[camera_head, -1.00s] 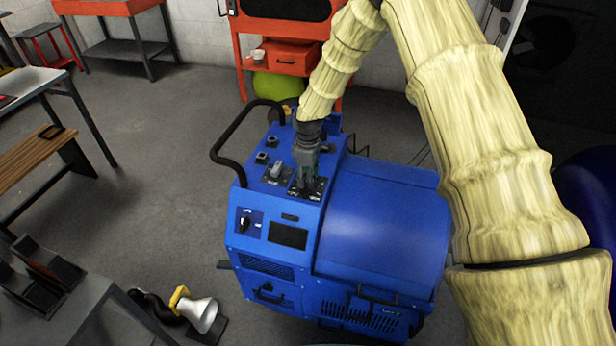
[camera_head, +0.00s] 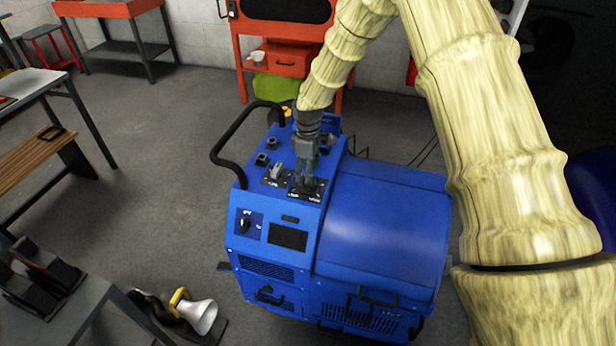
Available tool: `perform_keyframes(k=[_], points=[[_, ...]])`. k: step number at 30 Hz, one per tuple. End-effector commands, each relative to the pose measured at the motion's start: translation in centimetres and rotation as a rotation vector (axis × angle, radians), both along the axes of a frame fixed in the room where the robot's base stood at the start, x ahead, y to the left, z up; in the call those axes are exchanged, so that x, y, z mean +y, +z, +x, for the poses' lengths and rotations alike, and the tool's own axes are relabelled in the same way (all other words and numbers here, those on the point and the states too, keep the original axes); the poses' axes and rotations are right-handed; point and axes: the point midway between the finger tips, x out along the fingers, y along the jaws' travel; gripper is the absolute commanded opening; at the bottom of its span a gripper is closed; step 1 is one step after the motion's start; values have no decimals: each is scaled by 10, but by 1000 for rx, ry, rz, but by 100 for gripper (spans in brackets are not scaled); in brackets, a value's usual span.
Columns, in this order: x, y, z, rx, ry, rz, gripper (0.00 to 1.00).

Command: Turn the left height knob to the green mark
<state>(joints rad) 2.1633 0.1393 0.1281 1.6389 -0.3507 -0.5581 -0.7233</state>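The blue dynamometer machine (camera_head: 385,235) stands in the middle of the view. On its sloping top panel are two knob plates side by side. The left one carries a grey knob (camera_head: 278,170) that stands clear of my gripper. My gripper (camera_head: 306,182) points down at the right plate (camera_head: 313,193), and its fingers are at or just over that plate's knob. The fingers hide most of this knob, and I cannot tell whether they grip it. The marks on both plates are too small to read, and I cannot make out a green mark.
A black bar handle (camera_head: 222,152) curves up at the machine's left side. Small square fittings (camera_head: 262,159) sit behind the left knob. A dial (camera_head: 245,225) and a dark screen (camera_head: 287,236) are on the front. A white-and-yellow horn-shaped object (camera_head: 199,314) lies front left.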

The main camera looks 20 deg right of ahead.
Motion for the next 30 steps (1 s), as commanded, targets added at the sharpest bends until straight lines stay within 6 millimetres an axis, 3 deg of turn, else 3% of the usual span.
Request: perform_keyframes(k=[6, 13, 30], points=[[0, 42, 0, -1, 0, 1, 64], [0, 72, 0, -1, 0, 1, 64], [0, 82, 0, 1, 0, 1, 64]])
